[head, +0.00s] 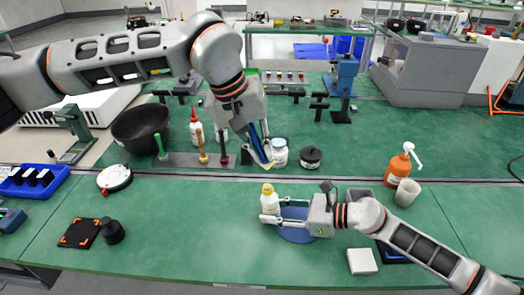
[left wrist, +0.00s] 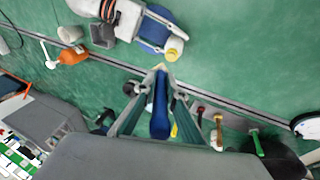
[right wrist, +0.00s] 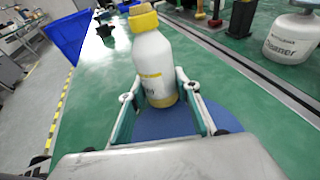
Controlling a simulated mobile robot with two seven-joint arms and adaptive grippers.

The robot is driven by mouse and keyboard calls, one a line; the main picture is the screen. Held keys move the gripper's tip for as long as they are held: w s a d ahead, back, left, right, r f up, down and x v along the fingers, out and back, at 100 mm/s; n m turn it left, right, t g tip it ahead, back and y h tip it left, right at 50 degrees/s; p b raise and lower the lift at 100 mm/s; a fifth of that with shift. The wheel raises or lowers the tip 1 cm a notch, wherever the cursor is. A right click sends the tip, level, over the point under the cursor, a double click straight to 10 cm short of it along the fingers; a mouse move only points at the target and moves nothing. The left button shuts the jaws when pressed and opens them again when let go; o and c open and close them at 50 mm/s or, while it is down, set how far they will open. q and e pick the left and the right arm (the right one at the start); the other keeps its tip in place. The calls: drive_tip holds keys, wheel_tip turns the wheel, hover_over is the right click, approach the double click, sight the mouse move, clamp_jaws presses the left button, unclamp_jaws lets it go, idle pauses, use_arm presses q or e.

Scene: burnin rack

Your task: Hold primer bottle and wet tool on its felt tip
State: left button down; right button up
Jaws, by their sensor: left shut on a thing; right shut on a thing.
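The primer bottle (head: 269,204), white with a yellow top, is upright in my right gripper (head: 274,213) over a blue round pad (head: 296,236). In the right wrist view, the bottle (right wrist: 155,68) stands between both fingers; whether its base touches the pad (right wrist: 165,124) is hidden. My left gripper (head: 259,150) is shut on a blue-handled tool (head: 260,143) with a pale tip pointing down, above and behind the bottle. The left wrist view shows the tool (left wrist: 160,112) between the fingers, its tip apart from the bottle's yellow top (left wrist: 173,52). The felt itself cannot be made out.
A grey tool rack (head: 185,160) with several handled tools stands left of the left gripper. A white jar (head: 280,153) and a black pot (head: 311,157) stand behind. An orange pump bottle (head: 398,166) and a grey cup (head: 407,192) are right.

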drive_tip(key=o, duration=0.9)
